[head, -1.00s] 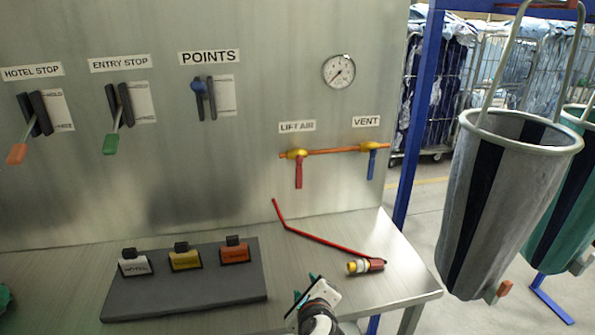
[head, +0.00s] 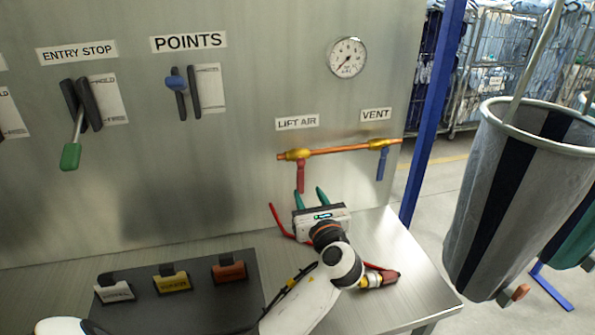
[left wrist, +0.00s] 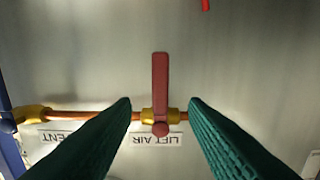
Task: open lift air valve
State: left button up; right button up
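The lift air valve has a red handle (head: 300,177) that hangs straight down, crosswise to the copper pipe (head: 340,150), under the LIFT AIR label (head: 297,122). In the left wrist view, which is upside down, the red handle (left wrist: 160,82) points up from the yellow valve body (left wrist: 152,115). My left gripper (head: 310,195) is open and empty, just below the handle in the head view. In the left wrist view its green fingers (left wrist: 160,102) are spread either side of the handle, with no visible contact. My right gripper is not in view.
The VENT valve's blue handle (head: 381,164) hangs down at the pipe's right end. A pressure gauge (head: 346,57) is above. A red hose (head: 278,219) and its fitting (head: 380,278) lie on the bench, partly behind my arm. A grey bag (head: 500,205) hangs at right.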

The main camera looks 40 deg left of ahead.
aim_at(301, 180)
pick_arm(q)
jog(key=x, duration=0.3)
jog(key=shift+w+a+r+p, duration=0.15)
jog(key=shift+w+a+p, duration=0.1)
jog(key=shift+p, duration=0.05)
jog(key=x, duration=0.5)
jog(key=shift+w+a+p, duration=0.1)
jog(key=shift+p, duration=0.25)
jog(key=shift+w+a+f, duration=0.2)
jog(key=shift+a, duration=0.05)
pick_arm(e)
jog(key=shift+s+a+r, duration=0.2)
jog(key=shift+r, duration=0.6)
pick_arm(q)
jog(key=shift+c, duration=0.3)
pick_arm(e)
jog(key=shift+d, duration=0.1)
pick_arm(q)
grip_shut()
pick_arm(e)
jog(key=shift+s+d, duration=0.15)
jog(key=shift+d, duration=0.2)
